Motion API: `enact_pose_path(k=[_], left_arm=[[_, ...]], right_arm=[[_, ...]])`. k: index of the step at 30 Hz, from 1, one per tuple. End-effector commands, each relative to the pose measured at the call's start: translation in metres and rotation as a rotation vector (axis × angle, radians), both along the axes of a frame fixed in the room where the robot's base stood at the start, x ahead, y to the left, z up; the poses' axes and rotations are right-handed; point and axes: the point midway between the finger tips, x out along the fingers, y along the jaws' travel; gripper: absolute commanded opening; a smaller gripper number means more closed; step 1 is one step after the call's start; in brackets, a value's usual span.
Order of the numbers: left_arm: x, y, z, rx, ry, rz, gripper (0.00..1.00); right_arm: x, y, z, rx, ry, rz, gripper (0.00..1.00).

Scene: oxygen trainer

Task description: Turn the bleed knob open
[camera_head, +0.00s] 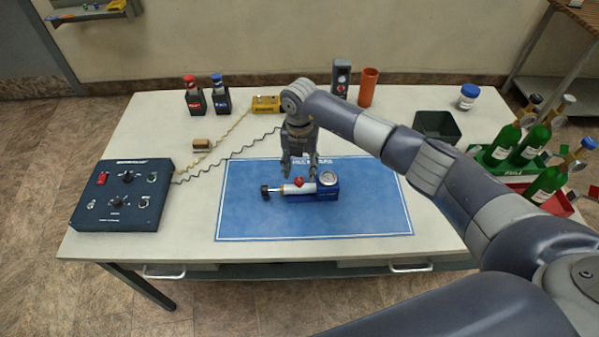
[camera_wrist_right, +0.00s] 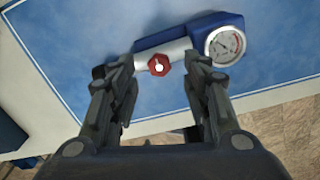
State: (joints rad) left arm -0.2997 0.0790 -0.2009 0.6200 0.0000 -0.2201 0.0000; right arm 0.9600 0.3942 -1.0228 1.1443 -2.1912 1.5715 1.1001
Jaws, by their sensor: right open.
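The red bleed knob (camera_head: 299,182) sits on top of a silver and blue regulator (camera_head: 326,193) that lies on the blue mat (camera_head: 250,215). In the right wrist view the bleed knob (camera_wrist_right: 159,65) is a red, many-sided cap with a small white mark, between my fingers as seen from above. The regulator's round gauge (camera_wrist_right: 225,46) shows right of the knob. My right gripper (camera_head: 299,172) points down over the knob; in the wrist view its two fingers (camera_wrist_right: 162,85) are spread apart, with clear gaps to the knob. My left gripper is not in view.
A dark control box (camera_head: 123,195) with knobs stands on the left of the table. Green bottles (camera_head: 530,145) in trays stand at the right. A black bin (camera_head: 437,126), an orange cup (camera_head: 368,87) and small bottles stand at the back. The mat around the regulator is clear.

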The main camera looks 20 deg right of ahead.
Motion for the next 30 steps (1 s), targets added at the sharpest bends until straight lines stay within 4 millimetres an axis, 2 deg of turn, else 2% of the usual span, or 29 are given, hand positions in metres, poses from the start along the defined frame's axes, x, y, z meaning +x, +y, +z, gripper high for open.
enact_pose_path(k=[3, 7, 18, 24, 30], left_arm=[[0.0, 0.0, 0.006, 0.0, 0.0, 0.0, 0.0], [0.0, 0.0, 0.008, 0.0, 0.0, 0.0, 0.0], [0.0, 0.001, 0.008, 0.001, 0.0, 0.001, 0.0], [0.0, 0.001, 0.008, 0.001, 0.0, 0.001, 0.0], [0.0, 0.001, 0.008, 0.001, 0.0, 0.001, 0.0]], right_arm=[[-0.001, 0.001, -0.018, 0.001, 0.003, 0.0, 0.44], [0.0, 0.001, -0.031, 0.001, 0.0, 0.002, 0.44], [0.0, 0.0, -0.037, 0.001, -0.002, 0.002, 0.44], [0.0, 0.001, -0.037, 0.002, -0.001, 0.002, 0.0], [0.0, 0.0, -0.037, 0.002, -0.001, 0.004, 0.0]])
